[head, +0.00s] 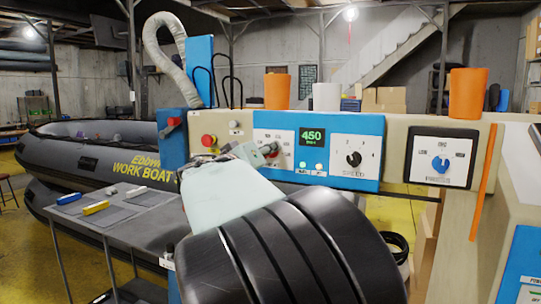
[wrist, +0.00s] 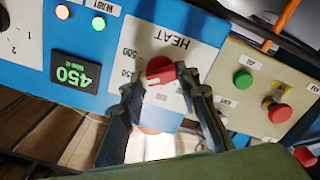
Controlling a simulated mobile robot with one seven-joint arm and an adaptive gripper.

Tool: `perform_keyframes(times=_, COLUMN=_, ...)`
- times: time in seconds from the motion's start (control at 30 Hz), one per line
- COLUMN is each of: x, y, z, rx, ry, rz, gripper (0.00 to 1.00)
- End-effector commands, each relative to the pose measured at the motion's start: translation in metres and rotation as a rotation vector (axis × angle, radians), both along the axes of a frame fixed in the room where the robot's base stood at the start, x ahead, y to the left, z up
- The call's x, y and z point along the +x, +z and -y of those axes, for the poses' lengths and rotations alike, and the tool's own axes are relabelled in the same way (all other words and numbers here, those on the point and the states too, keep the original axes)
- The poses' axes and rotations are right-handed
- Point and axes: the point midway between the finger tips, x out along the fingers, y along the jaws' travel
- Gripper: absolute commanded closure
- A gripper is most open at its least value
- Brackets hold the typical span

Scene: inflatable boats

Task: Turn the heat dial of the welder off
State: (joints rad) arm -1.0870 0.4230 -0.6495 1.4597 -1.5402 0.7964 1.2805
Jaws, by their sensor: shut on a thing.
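The welder's control panel (head: 372,124) is in front of me, with a blue middle section. The red heat dial (wrist: 160,68) sits on a white plate lettered HEAT, upside down in the wrist view. My gripper (wrist: 160,80) is shut on the heat dial, one finger on each side of it. In the head view my gripper (head: 266,151) reaches the dial's plate and hides most of the dial. The green display (head: 312,137) reads 450. The dial's pointer setting cannot be read clearly.
Right of the display is the black speed dial (head: 353,159); a blue dial (head: 440,164) is further right. A red button (head: 208,140) is to the left. Orange cups (head: 277,91) and a white cup (head: 326,97) stand on top. A side table (head: 120,213) holds tools.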

Motion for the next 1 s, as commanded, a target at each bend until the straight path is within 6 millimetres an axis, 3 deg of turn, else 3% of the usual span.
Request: perform_keyframes(times=1.0, x=0.0012, y=-0.0018, z=-0.0023, rx=-0.86, ry=-0.001, rz=-0.315, gripper=0.95)
